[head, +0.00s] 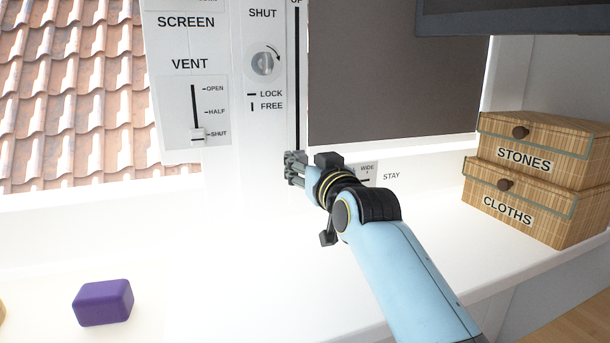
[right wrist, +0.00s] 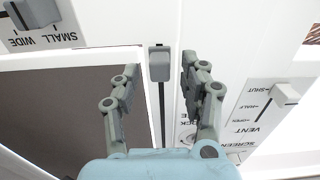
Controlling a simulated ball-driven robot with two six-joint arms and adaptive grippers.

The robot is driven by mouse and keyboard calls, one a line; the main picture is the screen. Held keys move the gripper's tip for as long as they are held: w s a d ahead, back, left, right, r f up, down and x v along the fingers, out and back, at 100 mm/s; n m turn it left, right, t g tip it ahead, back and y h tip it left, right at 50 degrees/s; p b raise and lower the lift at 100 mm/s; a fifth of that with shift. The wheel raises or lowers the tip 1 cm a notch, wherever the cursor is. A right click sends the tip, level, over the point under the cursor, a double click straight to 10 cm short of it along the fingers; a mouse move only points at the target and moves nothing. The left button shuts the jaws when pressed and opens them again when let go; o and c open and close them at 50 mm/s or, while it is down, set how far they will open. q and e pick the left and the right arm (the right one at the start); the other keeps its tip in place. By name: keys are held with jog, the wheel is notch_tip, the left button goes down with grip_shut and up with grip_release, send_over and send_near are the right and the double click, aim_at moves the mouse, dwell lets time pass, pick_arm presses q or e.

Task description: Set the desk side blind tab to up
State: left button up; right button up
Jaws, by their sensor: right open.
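The blind tab (right wrist: 160,65) is a small grey block at one end of a dark vertical slot, seen in the right wrist view. In the head view the slot (head: 297,80) runs down from the word UP, and my gripper hides its lower end and the tab. My right gripper (head: 294,168) is at that lower end. In the right wrist view my right gripper (right wrist: 159,66) is open, with one finger on each side of the tab and visible gaps between. A dark grey blind (head: 390,80) covers the window beside the slot. My left gripper is not in view.
A vent slider (head: 198,136) at SHUT and a round lock knob (head: 263,64) are left of the slot. A WIDE/SMALL slider (right wrist: 36,12) is close by. Wicker boxes STONES (head: 540,150) and CLOTHS (head: 520,203) are stacked at right. A purple block (head: 103,302) lies front left.

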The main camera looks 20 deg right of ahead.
jog(key=shift+w, duration=0.35)
grip_shut()
